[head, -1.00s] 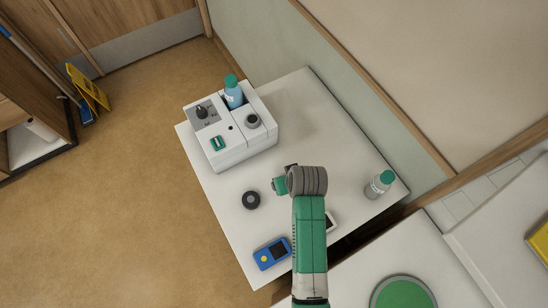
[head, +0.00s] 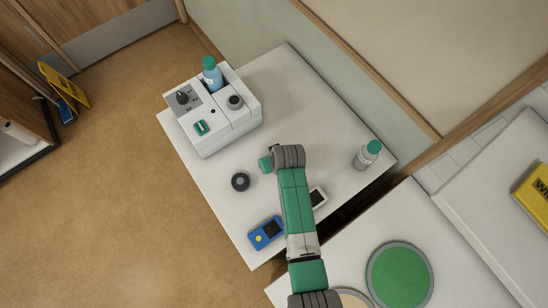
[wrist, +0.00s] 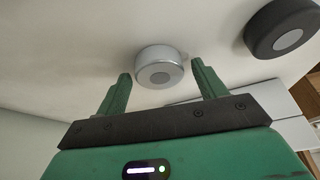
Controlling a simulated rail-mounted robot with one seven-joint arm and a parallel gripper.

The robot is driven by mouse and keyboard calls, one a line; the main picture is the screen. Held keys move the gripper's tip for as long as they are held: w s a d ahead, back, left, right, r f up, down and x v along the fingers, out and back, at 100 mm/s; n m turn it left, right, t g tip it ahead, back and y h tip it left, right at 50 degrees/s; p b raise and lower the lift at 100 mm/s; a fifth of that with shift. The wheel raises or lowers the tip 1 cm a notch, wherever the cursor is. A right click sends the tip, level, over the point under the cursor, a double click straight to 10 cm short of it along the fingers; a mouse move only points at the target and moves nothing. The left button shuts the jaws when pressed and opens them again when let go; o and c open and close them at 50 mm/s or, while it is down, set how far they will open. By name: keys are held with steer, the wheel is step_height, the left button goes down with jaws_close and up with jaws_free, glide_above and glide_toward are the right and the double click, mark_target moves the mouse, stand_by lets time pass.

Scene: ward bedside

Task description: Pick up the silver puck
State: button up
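The silver puck (wrist: 160,66) shows in the wrist view as a short, light grey cylinder with a darker grey disc on its face, on the white table top. In the head view I cannot see it; my arm and wrist cover that area. My gripper (wrist: 161,70) is open, its two green fingers apart to the left and right of the puck in the wrist view. I see gaps between the fingers and the puck; how far it sits between the tips is hard to tell. In the head view my gripper (head: 265,164) is mostly hidden.
A dark puck (head: 240,182) sits left of my gripper, and at the upper right in the wrist view (wrist: 283,28). A white device (head: 205,130) holding a blue bottle (head: 212,76), a blue meter (head: 266,233), a white handheld (head: 318,197) and a green-capped bottle (head: 366,156) share the table.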

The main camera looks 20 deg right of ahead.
steer(key=c, duration=1)
steer(key=shift+r, duration=0.1)
steer(key=shift+r, duration=0.2)
steer(key=r, duration=0.3)
steer(key=shift+s, duration=0.2)
steer(key=s, duration=0.5)
steer(key=s+r, duration=0.1)
steer(key=s, duration=0.9)
steer(key=shift+s+d+r, duration=0.15)
steer(key=shift+s+r, duration=0.1)
steer(key=shift+s, duration=0.1)
